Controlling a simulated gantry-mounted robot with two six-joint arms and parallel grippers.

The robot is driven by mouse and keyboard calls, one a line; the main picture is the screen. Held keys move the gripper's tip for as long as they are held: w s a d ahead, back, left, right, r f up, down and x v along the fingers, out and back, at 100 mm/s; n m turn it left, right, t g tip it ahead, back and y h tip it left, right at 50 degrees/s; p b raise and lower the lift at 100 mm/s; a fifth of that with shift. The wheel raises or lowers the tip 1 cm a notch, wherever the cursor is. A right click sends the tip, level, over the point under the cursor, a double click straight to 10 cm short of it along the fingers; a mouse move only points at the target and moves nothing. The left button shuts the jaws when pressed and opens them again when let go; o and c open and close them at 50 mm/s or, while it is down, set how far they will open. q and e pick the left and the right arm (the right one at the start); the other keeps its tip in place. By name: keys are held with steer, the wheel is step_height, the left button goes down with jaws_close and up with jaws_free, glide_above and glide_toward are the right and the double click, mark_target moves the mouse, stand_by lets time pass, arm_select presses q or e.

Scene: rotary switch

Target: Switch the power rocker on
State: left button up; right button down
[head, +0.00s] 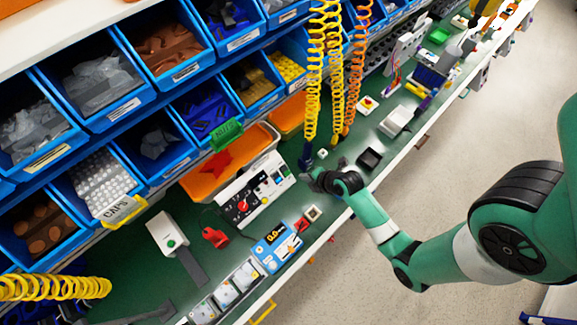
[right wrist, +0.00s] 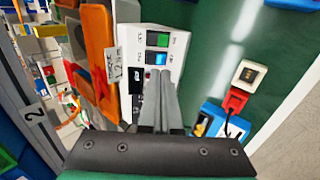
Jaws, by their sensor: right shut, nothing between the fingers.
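A white switch panel (head: 254,191) with a red rotary knob (head: 242,206) and small switches stands on the green bench in the head view. In the right wrist view the panel (right wrist: 172,20) shows a green rocker (right wrist: 158,39) and a blue rocker (right wrist: 156,58); I cannot tell which is the power rocker or how it is set. My right gripper (head: 318,180) is just right of the panel in the head view. In the wrist view its fingers (right wrist: 163,82) are shut and empty, pointing at the panel just below the blue rocker and hiding part of it. I see no left gripper.
Blue bins (head: 94,78) line the shelves on the left. An orange tray (head: 225,172) lies behind the panel. A blue meter (head: 276,246) and a red clamp-like piece (head: 215,236) lie in front. Yellow coiled hoses (head: 318,70) hang near my right gripper.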

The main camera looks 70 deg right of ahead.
steer(key=shift+s+d+f, duration=0.3)
steer(key=shift+s+f, duration=0.15)
steer(key=shift+s, duration=0.1)
steer(key=b, duration=0.9)
glide_toward(288, 174)
step_height(288, 174, down, 3)
steer(key=w, duration=0.2)
steer(key=shift+w+d+f, duration=0.5)
steer(key=shift+d+f, duration=0.1)
steer(key=shift+f, duration=0.25)
steer(key=shift+w+d+f, duration=0.15)
steer(key=shift+w+f, duration=0.2)
steer(key=shift+f, duration=0.05)
steer(key=shift+b, duration=0.3)
